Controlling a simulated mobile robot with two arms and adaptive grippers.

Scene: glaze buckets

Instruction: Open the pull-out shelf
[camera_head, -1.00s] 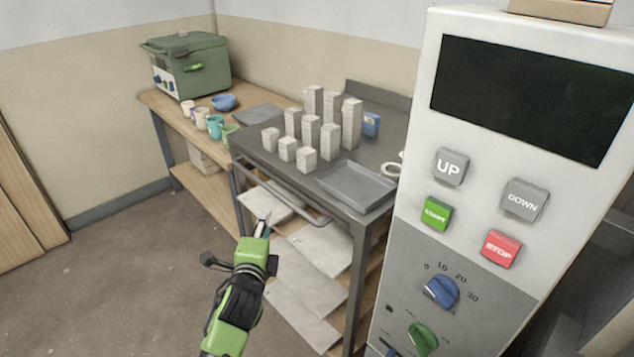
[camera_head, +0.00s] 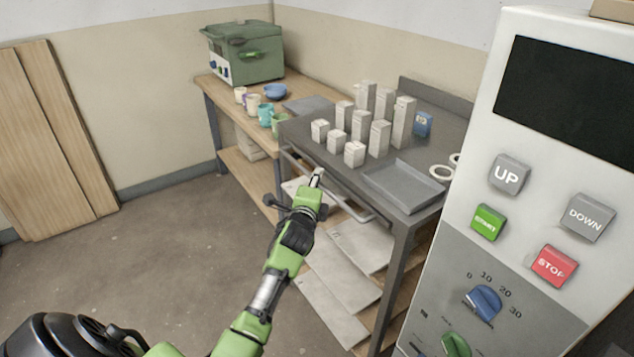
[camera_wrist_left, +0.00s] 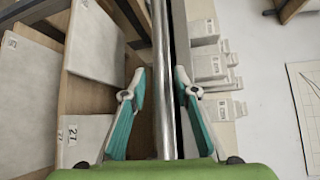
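The pull-out shelf is a grey metal top (camera_head: 330,172) on a table frame, with a long round handle bar (camera_head: 347,206) along its front edge. My left gripper (camera_head: 317,176) is at that bar in the head view. In the left wrist view the bar (camera_wrist_left: 162,75) runs lengthwise between the two teal-padded fingers of my left gripper (camera_wrist_left: 160,88). The fingers are apart, one on each side of the bar, with gaps visible. My right gripper is not in view.
Pale boards (camera_head: 340,290) lie on lower shelves. A control panel (camera_head: 530,190) stands close at right. The floor (camera_head: 170,250) at left is clear.

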